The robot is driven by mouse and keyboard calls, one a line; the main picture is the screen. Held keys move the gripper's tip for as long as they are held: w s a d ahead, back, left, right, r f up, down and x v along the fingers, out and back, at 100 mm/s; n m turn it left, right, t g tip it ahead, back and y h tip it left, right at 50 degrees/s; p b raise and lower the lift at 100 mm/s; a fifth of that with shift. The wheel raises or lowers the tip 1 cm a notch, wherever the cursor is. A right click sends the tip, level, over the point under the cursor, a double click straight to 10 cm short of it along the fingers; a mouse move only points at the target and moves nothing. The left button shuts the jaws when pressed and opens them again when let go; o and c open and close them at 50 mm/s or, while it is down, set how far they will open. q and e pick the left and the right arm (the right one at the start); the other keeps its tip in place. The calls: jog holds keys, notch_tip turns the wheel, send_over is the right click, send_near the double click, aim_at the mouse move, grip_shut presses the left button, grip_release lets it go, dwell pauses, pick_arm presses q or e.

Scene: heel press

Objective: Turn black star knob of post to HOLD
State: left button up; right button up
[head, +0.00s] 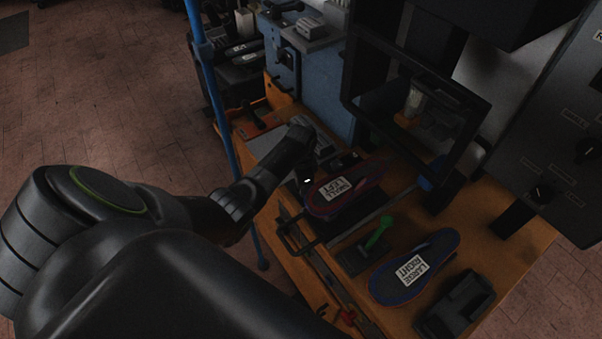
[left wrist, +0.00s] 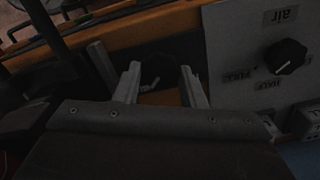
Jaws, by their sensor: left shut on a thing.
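In the left wrist view, the fingers of my left gripper (left wrist: 160,72) stand on either side of a dark, round knob (left wrist: 157,68), which I take to be the black star knob. The gripper is shut on it. The knob is in deep shadow, so its star shape and pointer cannot be made out, and no HOLD mark is readable. In the head view my left arm reaches to the far left part of the bench, and its gripper (head: 302,132) is small and dark there. The knob and post are hidden behind it. My right gripper is not in view.
A grey panel (left wrist: 235,40) with an air label and black dial (left wrist: 285,56) stands close right of the fingers. On the orange bench lie a SMALL LEFT sole (head: 366,182), a LARGE RIGHT sole (head: 437,252) and a green-handled tool (head: 378,232). A black frame (head: 455,150) rises behind.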

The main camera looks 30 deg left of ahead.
pick_arm(q)
jog(key=shift+w, duration=0.1)
jog(key=o, duration=1)
notch_tip(320, 180, up, 18)
jog(key=shift+f, duration=0.25)
dwell(0.6)
